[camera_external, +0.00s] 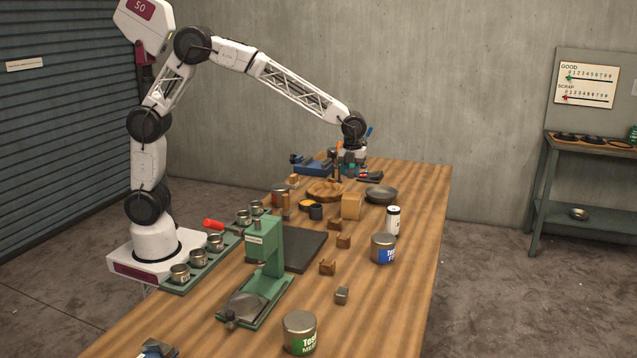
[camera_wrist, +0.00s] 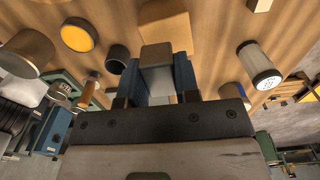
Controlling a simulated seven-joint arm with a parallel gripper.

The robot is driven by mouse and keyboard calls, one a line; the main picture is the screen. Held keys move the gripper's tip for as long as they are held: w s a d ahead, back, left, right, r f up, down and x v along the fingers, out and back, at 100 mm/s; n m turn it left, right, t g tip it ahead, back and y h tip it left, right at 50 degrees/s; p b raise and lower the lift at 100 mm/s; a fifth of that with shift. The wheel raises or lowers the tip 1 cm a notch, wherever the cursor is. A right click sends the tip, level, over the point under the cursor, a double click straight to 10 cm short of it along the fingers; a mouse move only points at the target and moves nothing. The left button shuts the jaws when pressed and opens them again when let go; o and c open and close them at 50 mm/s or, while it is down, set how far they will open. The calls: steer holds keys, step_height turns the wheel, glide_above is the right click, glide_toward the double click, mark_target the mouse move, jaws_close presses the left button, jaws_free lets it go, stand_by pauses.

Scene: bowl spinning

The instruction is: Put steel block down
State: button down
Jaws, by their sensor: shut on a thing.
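My gripper (camera_external: 351,168) is over the far end of the wooden table in the external view. In the wrist view its two blue fingers (camera_wrist: 160,88) are shut on the steel block (camera_wrist: 156,76), a grey block with a brownish top face. Its height above the table is hard to judge. In the external view I cannot make out the held block. A small grey block (camera_external: 341,295) lies on the table nearer the camera.
A tan block (camera_external: 351,206) stands near the gripper and shows ahead of it in the wrist view (camera_wrist: 168,24). The table's right edge strip is clearer.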

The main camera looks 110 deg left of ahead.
steer(key=s+a, duration=0.6)
steer(key=a, duration=0.3)
steer(key=f, duration=0.8)
steer(key=shift+w+d+f, duration=0.15)
steer(key=shift+w+d, duration=0.1)
glide_above(381, 197)
steer(key=shift+w+d+f, duration=0.1)
steer(key=shift+d+f, duration=0.05)
steer(key=shift+f, duration=0.6)
steer(key=shift+f, duration=1.75)
steer(key=shift+f, duration=0.1)
